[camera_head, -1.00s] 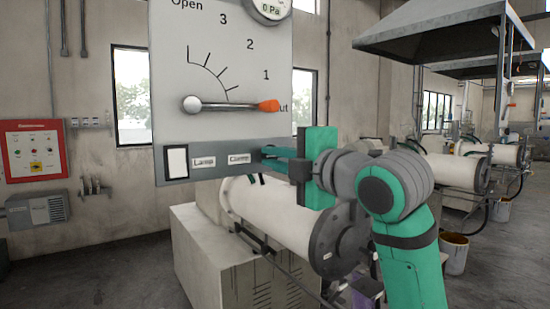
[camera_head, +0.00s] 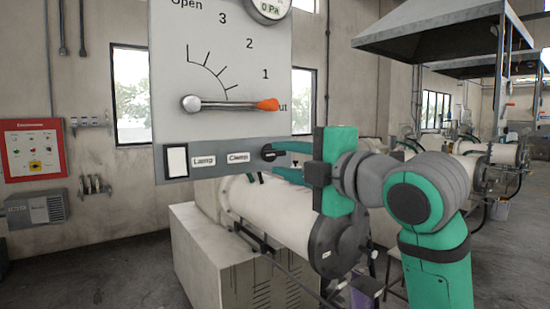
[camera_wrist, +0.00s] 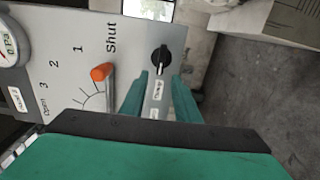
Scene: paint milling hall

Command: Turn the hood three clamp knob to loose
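The black clamp knob (camera_head: 270,152) sits at the right end of the grey strip along the hood panel's bottom edge, beside the "Clamp" label (camera_head: 238,158). It also shows in the wrist view (camera_wrist: 160,56), just beyond my fingertips. I cannot read its setting. My gripper (camera_head: 279,160) has its two teal fingers spread apart and empty, just right of the knob. In the wrist view the fingers (camera_wrist: 160,78) lie either side of the line to the knob, which appears apart from them.
The panel (camera_head: 170,60) carries a damper lever with an orange tip (camera_head: 267,104) at "Shut", a gauge (camera_head: 268,8) and a white lamp switch (camera_head: 177,160). A white mill cylinder (camera_head: 275,215) lies below. A red control box (camera_head: 34,150) hangs on the left wall.

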